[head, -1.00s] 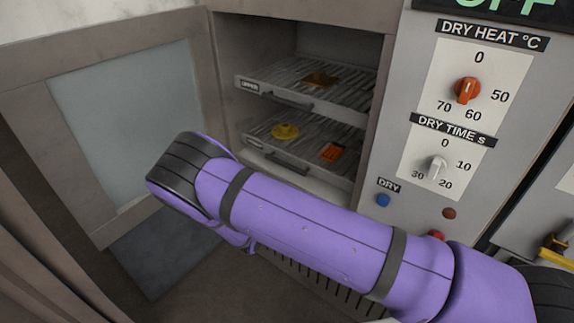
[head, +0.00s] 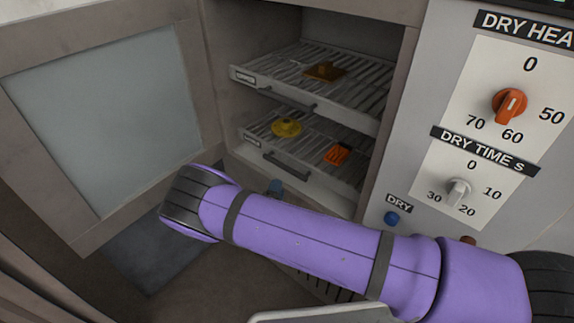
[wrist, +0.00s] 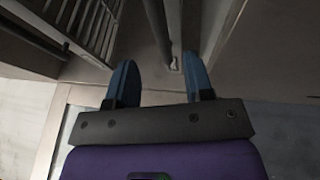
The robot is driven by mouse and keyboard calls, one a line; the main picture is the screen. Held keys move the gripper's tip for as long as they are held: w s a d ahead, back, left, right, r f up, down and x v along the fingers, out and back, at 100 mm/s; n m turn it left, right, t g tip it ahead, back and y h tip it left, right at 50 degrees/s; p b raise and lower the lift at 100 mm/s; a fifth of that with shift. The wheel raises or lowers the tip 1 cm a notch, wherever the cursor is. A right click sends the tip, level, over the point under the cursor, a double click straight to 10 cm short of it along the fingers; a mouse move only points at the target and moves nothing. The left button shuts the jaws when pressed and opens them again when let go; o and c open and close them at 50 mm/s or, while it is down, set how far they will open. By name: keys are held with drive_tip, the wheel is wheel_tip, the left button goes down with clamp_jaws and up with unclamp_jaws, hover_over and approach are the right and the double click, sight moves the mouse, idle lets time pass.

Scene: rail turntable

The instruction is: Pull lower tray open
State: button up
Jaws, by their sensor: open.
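The lower tray (head: 306,181) is a wire rack with a pale front panel and a dark bar handle (head: 286,165), inside the open cabinet in the head view. A yellow piece (head: 287,127) and an orange piece (head: 337,153) lie on it. My gripper is open and empty in the wrist view (wrist: 160,82), its two blue fingers apart. In the head view one blue fingertip (head: 275,187) shows just below the lower tray's front, in front of the cabinet; my purple arm hides the rest. I cannot tell whether it touches the tray.
The upper tray (head: 338,112) holds a brown piece (head: 325,71). The cabinet door (head: 125,110) with a pale window stands open on the left. The control panel (head: 478,150) with dials and a blue DRY button (head: 391,218) is on the right.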

sight(285, 168)
drive_tip(key=x, duration=0.9)
drive_tip(key=shift+w+d+r, duration=0.1)
drive_tip(key=shift+w+d, duration=0.05)
drive_tip(key=shift+w, duration=0.15)
drive_tip(key=shift+c, duration=0.3)
clamp_jaws()
